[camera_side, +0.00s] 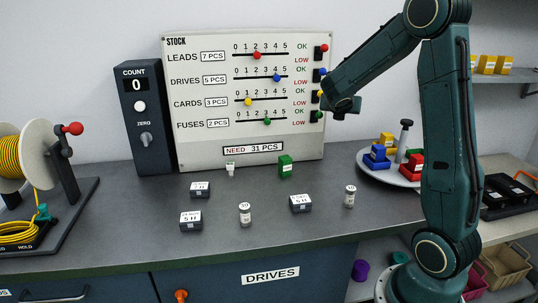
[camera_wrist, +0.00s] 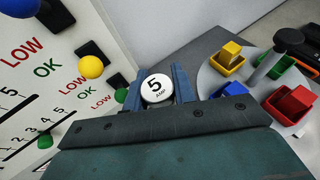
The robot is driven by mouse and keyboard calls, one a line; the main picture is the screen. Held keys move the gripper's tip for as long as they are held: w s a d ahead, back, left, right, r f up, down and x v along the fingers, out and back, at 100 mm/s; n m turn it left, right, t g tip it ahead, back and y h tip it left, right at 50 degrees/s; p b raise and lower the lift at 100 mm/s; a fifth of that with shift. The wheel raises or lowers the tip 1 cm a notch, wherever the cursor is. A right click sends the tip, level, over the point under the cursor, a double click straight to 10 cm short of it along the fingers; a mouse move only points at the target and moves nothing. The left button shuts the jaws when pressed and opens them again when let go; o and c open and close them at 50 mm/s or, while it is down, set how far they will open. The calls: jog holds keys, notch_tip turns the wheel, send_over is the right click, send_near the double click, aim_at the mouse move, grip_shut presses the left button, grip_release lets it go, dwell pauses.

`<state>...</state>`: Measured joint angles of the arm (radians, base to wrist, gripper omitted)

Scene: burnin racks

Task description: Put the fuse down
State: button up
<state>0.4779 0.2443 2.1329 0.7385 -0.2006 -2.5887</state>
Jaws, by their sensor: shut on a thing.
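A fuse with a round white top marked 5 AMP (camera_wrist: 157,88) sits between the two blue fingers of my gripper (camera_wrist: 158,91) in the wrist view. My gripper is shut on it. In the side view my gripper (camera_side: 343,106) is raised above the bench, in front of the right edge of the stock board (camera_side: 205,147); the held fuse cannot be made out there. Small white-labelled cylinders that look like fuses stand on the bench: one at the front (camera_side: 245,214), one to the right (camera_side: 350,197), one near the board (camera_side: 230,168).
Dark labelled boxes (camera_side: 191,220) and a green block (camera_side: 285,166) are on the bench. A round tray (camera_side: 368,172) with coloured blocks and a post is at right. A count box (camera_side: 145,155) and a cable reel (camera_side: 40,150) stand at left. Bench between small items is clear.

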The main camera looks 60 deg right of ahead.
jog(key=w+a+n+t+y, duration=0.3)
jog(key=w+a+n+t, duration=0.2)
jog(key=w+a, duration=0.8)
jog(key=n+t+y, duration=0.3)
jog(key=n+y, duration=0.1)
send_over(238, 190)
notch_tip(238, 190, down, 16)
jog(key=shift+a+r, duration=0.1)
jog(key=shift+f, duration=1.95)
jog(key=shift+f, duration=0.1)
jog(key=o, duration=1)
